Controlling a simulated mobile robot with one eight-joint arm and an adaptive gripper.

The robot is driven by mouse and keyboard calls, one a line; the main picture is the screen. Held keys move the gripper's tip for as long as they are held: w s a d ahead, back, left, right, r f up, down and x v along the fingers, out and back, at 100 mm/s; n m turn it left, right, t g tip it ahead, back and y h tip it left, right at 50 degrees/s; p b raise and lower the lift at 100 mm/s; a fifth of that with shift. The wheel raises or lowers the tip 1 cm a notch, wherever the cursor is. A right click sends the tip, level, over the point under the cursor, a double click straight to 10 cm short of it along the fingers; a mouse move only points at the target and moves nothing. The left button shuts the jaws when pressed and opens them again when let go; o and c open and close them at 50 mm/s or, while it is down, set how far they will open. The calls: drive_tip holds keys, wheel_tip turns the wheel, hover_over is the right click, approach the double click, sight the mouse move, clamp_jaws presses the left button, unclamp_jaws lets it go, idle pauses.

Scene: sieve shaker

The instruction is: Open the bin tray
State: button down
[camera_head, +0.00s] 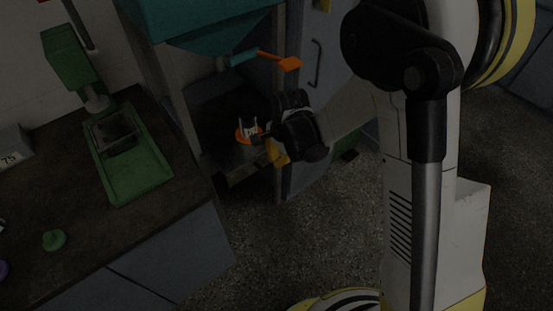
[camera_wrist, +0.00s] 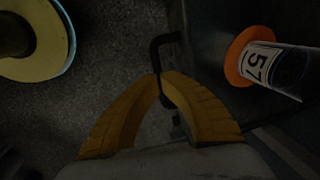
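The bin tray (camera_head: 235,178) is a dark, low tray under the teal hopper; it also fills the right of the wrist view (camera_wrist: 215,95). Its dark U-shaped handle (camera_wrist: 156,50) sticks out from the front edge. My gripper (camera_wrist: 160,80) has its yellow fingertips brought together on the handle bar, which passes between them. In the head view, my gripper (camera_head: 272,153) is at the tray's front, and my wrist partly hides the tray. How far the tray is pulled out cannot be told.
A clear container labelled 57 (camera_wrist: 255,63) with an orange rim stands in the tray area. A teal hopper (camera_head: 200,22) and orange lever (camera_head: 289,63) are above. Floor in front is clear.

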drive_tip(key=shift+s+d, duration=0.8)
drive_tip(key=shift+s, duration=0.35)
drive_tip(key=c, duration=1.8)
unclamp_jaws()
drive_tip(key=r, duration=0.4)
drive_tip(key=s+d+r, duration=0.1)
drive_tip(key=r, duration=0.3)
drive_tip(key=s+r, duration=0.1)
drive_tip(key=r, duration=0.2)
drive_tip(key=shift+d+r, duration=0.15)
drive_tip(key=shift+r, duration=0.25)
